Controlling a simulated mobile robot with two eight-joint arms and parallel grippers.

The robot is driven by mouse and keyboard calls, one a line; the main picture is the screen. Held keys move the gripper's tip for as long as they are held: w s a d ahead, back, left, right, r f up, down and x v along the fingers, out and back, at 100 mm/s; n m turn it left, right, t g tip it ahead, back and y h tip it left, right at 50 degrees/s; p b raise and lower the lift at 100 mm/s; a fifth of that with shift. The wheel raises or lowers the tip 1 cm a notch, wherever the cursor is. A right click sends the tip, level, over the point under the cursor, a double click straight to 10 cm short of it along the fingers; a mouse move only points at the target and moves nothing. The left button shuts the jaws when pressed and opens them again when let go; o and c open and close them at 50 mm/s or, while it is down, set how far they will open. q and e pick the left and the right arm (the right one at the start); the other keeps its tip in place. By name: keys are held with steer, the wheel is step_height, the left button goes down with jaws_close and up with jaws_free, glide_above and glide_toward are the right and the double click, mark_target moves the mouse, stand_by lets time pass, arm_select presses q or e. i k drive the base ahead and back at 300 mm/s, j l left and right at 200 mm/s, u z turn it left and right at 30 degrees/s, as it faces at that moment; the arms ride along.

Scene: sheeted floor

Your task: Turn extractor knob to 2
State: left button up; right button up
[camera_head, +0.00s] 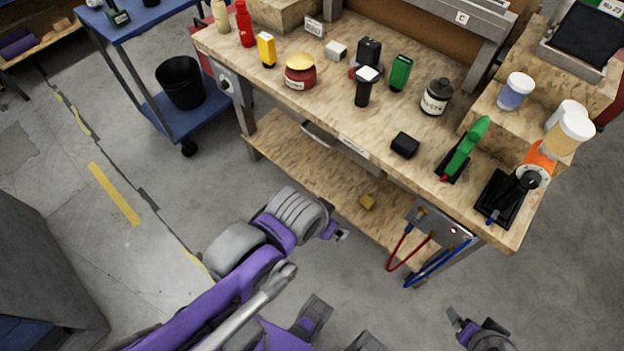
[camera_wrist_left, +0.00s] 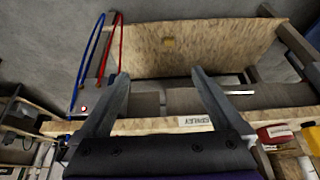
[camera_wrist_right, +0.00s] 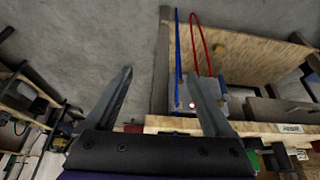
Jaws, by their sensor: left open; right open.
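A grey control box with a round dark knob (camera_head: 226,85) is on the front left end of the workbench; it looks like the extractor knob, but its numbers and setting are too small to read. My left gripper (camera_head: 338,234) is in front of the bench, low and to the right of the knob, well apart from it. In the left wrist view my left gripper (camera_wrist_left: 160,76) is open and empty, facing the bench front. My right gripper (camera_head: 459,325) is at the bottom right, far from the knob. The right wrist view shows my right gripper (camera_wrist_right: 158,73) open and empty.
The workbench (camera_head: 330,105) carries bottles, jars and tools. A panel (camera_head: 438,228) with red and blue hoses is on its right front. A blue cart (camera_head: 190,120) with a black bin (camera_head: 181,82) stands left of the bench. The floor between is clear.

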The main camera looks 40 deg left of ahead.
mark_target(224, 84)
steer(key=k+u, duration=0.1)
steer(key=u, duration=1.85)
steer(key=k+l, duration=0.05)
